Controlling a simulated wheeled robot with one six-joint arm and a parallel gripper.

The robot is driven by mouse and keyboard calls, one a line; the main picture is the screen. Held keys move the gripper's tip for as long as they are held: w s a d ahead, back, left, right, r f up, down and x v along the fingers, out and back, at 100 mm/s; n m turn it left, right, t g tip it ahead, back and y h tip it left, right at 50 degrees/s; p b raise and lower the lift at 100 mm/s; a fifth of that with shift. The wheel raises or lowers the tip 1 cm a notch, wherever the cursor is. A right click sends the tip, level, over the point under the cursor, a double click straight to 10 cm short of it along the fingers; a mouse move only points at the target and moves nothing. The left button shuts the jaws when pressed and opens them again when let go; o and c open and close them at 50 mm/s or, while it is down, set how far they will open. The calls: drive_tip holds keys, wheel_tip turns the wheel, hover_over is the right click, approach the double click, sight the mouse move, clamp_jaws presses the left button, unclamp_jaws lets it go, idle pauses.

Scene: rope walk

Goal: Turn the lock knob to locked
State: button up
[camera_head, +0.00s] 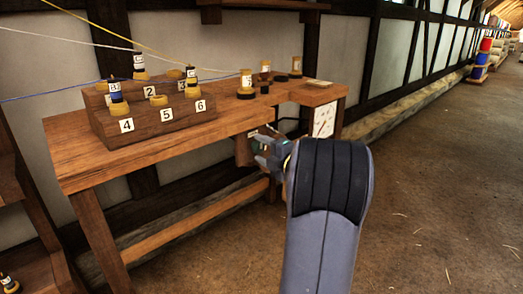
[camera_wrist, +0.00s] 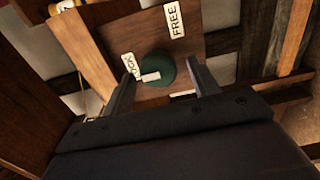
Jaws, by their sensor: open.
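The lock knob (camera_wrist: 158,69) is a dark green round knob with a pale pointer bar, on a brown wooden panel in the wrist view. A FREE label (camera_wrist: 175,19) is above it and a LOCK label (camera_wrist: 128,66) is at its left. The pale bar lies toward the LOCK side. My gripper (camera_wrist: 160,78) is open, with one finger on each side of the knob; I cannot tell whether they touch it. In the head view my gripper (camera_head: 272,146) is at the front of the bench, and my arm hides part of that area.
The wooden bench (camera_head: 75,160) carries a stepped block (camera_head: 150,125) with numbered places and several bobbins, some with cords running up left. The floor (camera_head: 440,200) at the right is clear.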

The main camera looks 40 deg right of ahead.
drive_tip(key=s+p, duration=0.2)
drive_tip(key=s, duration=0.8)
drive_tip(key=shift+s+d, duration=0.2)
drive_tip(key=shift+d, duration=0.2)
drive_tip(key=w, duration=0.3)
drive_tip(key=w+b, duration=0.1)
drive_tip(key=w, duration=0.3)
drive_tip(key=w+a+b, duration=0.1)
drive_tip(key=w, duration=0.2)
drive_tip(key=shift+w, duration=0.4)
drive_tip(key=shift+r, duration=0.15)
drive_tip(key=shift+d, duration=0.1)
drive_tip(key=shift+f, duration=0.2)
